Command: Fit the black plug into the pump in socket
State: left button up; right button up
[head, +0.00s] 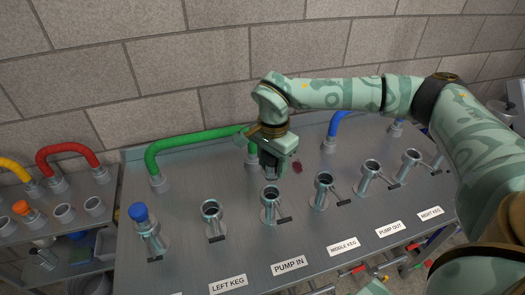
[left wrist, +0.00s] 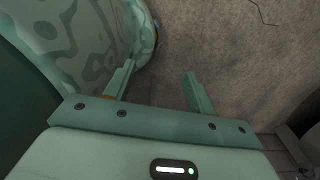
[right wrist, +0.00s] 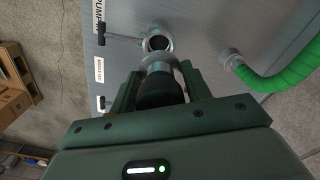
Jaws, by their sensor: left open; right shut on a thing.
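The pump in socket (head: 270,203) is an upright open metal pipe with a side lever, behind the PUMP IN label (head: 289,265) on the steel panel. In the right wrist view its open mouth (right wrist: 158,43) is just beyond the plug. My right gripper (head: 270,167) points down above this socket. It is shut on the black plug (right wrist: 160,92), whose grey metal end (right wrist: 156,64) points at the socket. Whether the end touches the rim I cannot tell; the plug is mostly hidden in the head view. My left gripper (left wrist: 158,85) is open and empty, away from the panel.
The left keg socket (head: 210,208) and middle keg socket (head: 324,181) flank it, open. A blue-capped socket (head: 139,213) stands at the left. A green hose (head: 195,141) arches behind, near my right gripper. A small dark red tag (head: 297,167) shows beside the gripper.

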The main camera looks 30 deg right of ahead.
aim_at(272, 180)
jog(key=shift+w+f, duration=0.1)
jog(key=shift+s+f+b, duration=0.25)
jog(key=shift+b, duration=0.2)
jog(key=shift+f+b, duration=0.25)
jog(key=shift+b, duration=0.05)
jog(key=shift+w+f+b, duration=0.15)
jog(key=shift+f+b, duration=0.55)
jog(key=shift+f, duration=0.05)
jog(key=shift+f+b, duration=0.65)
notch_tip(272, 180, down, 2)
jog(key=shift+f+b, duration=0.2)
jog(key=shift+b, duration=0.95)
jog(key=shift+f, duration=0.75)
pick_arm(q)
notch_tip(272, 180, down, 6)
jog(key=s, duration=0.2)
jog(key=shift+g, duration=0.3)
